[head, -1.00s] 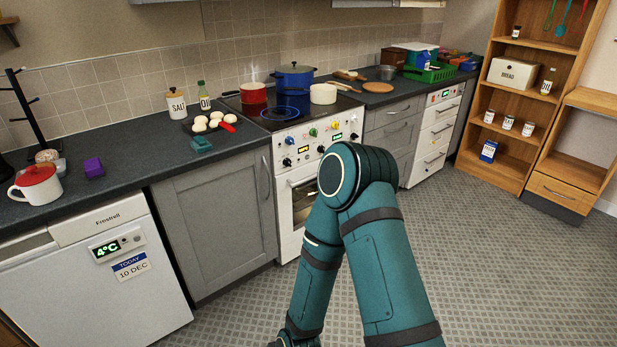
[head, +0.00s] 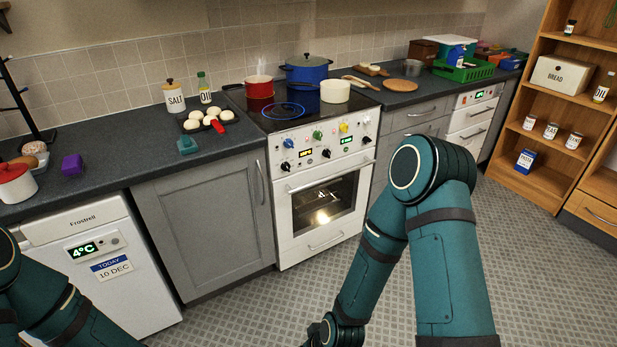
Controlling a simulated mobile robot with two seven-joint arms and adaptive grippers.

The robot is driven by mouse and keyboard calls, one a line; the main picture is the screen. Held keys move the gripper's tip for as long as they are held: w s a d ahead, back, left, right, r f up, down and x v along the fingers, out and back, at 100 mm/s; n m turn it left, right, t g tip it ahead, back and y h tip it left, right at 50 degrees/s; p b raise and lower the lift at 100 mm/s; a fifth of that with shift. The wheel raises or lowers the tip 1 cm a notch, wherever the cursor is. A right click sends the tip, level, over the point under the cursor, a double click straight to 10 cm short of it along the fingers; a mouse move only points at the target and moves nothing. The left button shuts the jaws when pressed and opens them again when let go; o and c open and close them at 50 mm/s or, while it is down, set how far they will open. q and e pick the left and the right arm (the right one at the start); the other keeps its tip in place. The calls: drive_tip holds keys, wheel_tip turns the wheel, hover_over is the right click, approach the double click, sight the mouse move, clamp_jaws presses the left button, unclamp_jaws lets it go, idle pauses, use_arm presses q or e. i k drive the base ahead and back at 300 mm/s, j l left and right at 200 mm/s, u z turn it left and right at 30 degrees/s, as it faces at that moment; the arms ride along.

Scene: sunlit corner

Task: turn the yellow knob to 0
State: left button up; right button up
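The yellow knob (head: 343,127) is on the upper row of the white stove's (head: 274,218) front panel, right of a green knob (head: 318,135) and a blue knob (head: 288,143). Its setting is too small to read. My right arm (head: 440,235) stands in front and to the right of the stove, bent at the elbow, its lower part running down to the bottom edge. My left arm (head: 70,315) shows at the bottom left. Both grippers are outside the picture, and neither arm touches the stove.
Several black knobs sit on the panel's lower row, with two small displays. A red pot (head: 259,88), a blue pot (head: 306,70) and a cream pot (head: 335,92) stand on the hob; one ring (head: 283,110) glows blue. The oven door (head: 325,207) is closed. The floor before it is clear.

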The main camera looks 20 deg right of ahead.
sight(343, 127)
drive_tip(key=i+l, duration=0.1)
drive_tip(key=l, duration=0.25)
drive_tip(key=i+l, duration=0.15)
drive_tip(key=l, duration=0.2)
drive_tip(key=i+l, duration=0.1)
drive_tip(key=l, duration=0.25)
drive_tip(key=i+l, duration=0.15)
drive_tip(key=l, duration=0.25)
drive_tip(key=i+l, duration=0.1)
drive_tip(key=l, duration=0.25)
